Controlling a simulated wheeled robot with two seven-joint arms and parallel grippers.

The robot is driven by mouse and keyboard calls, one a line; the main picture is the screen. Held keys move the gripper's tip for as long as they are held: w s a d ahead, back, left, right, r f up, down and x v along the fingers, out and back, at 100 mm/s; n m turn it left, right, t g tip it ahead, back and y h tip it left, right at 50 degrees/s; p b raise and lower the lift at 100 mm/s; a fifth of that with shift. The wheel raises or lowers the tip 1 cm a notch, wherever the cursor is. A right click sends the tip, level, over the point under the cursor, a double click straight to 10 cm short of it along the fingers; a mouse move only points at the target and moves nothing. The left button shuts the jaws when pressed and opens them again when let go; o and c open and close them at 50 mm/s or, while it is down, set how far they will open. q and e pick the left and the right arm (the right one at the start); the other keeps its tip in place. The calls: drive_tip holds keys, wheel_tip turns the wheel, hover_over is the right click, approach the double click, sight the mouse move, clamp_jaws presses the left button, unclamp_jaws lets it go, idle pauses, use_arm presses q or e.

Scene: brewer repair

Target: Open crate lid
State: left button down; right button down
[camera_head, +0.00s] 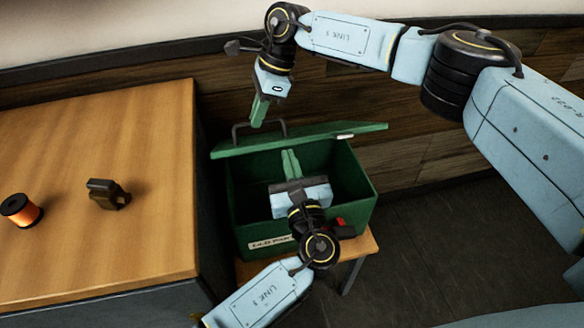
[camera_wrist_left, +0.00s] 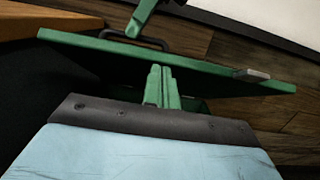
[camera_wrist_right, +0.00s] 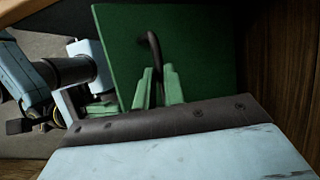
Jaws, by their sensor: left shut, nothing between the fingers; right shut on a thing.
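The green crate (camera_head: 350,208) stands on a small wooden stand with its lid (camera_head: 325,136) raised and tilted, so the dark inside shows. My right gripper (camera_head: 258,120) is above the lid, shut on its dark handle (camera_head: 282,128). The handle (camera_wrist_right: 154,50) shows between the fingers in the right wrist view. My left gripper (camera_head: 290,160) is shut and empty at the crate opening, its fingertips close to the lid's underside. In the left wrist view the lid (camera_wrist_left: 200,70) spans just beyond the left fingers (camera_wrist_left: 160,80). Whether they touch it I cannot tell. The crate's contents are hidden.
A wooden table (camera_head: 120,220) at left holds an orange spool (camera_head: 20,210) and a dark small part (camera_head: 108,194). The wooden stand (camera_head: 360,248) is under the crate. A panelled wall (camera_head: 410,150) rises close behind. Floor at right is clear.

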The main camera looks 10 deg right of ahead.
drive_tip(key=shift+w+d+f, duration=0.15)
drive_tip(key=shift+d+f, duration=0.05)
drive_tip(key=shift+f, duration=0.2)
use_arm(q)
drive_tip(key=shift+w+r, duration=0.6)
drive_tip(key=shift+r, duration=0.25)
use_arm(e)
drive_tip(key=shift+a, duration=0.1)
use_arm(q)
drive_tip(key=shift+w, duration=0.1)
use_arm(e)
drive_tip(key=c, duration=1.8)
unclamp_jaws()
use_arm(q)
drive_tip(key=shift+w+f, duration=0.15)
use_arm(e)
drive_tip(key=shift+o, duration=1.3)
drive_tip(key=shift+w+f, duration=0.1)
drive_tip(key=shift+w, duration=0.05)
drive_tip(key=shift+o, duration=0.3)
